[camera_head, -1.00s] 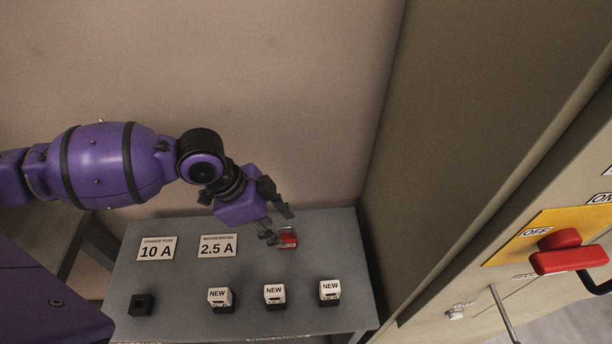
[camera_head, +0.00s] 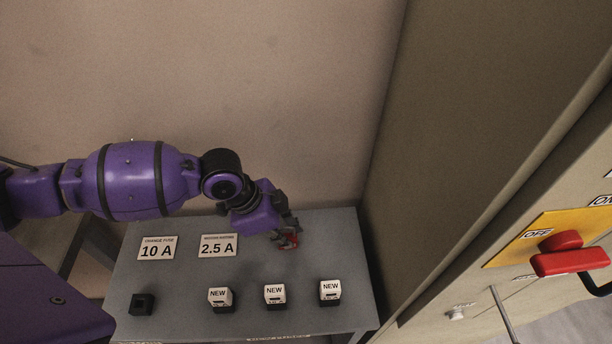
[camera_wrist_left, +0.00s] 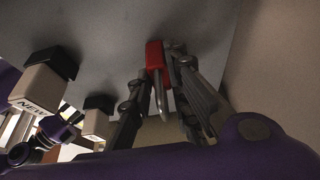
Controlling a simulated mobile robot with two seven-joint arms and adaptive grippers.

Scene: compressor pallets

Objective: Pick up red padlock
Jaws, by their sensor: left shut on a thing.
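The red padlock (camera_head: 289,241) is at the back right of the grey table, partly hidden by my left gripper (camera_head: 287,236). In the left wrist view the padlock (camera_wrist_left: 155,58) shows its red body and a metal shackle pointing toward the camera. My left gripper (camera_wrist_left: 157,80) has its two fingers on either side of the padlock, shut on it. The padlock appears at or very near the table top; I cannot tell whether it is lifted. My right gripper is not in view.
The grey table (camera_head: 180,285) bears several fuse blocks along its front, three labelled NEW (camera_head: 275,296), and a black one (camera_head: 142,304). Two signs, 10 A (camera_head: 157,248) and 2.5 A (camera_head: 217,246), lie behind. A cabinet with a red switch handle (camera_head: 568,260) stands right.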

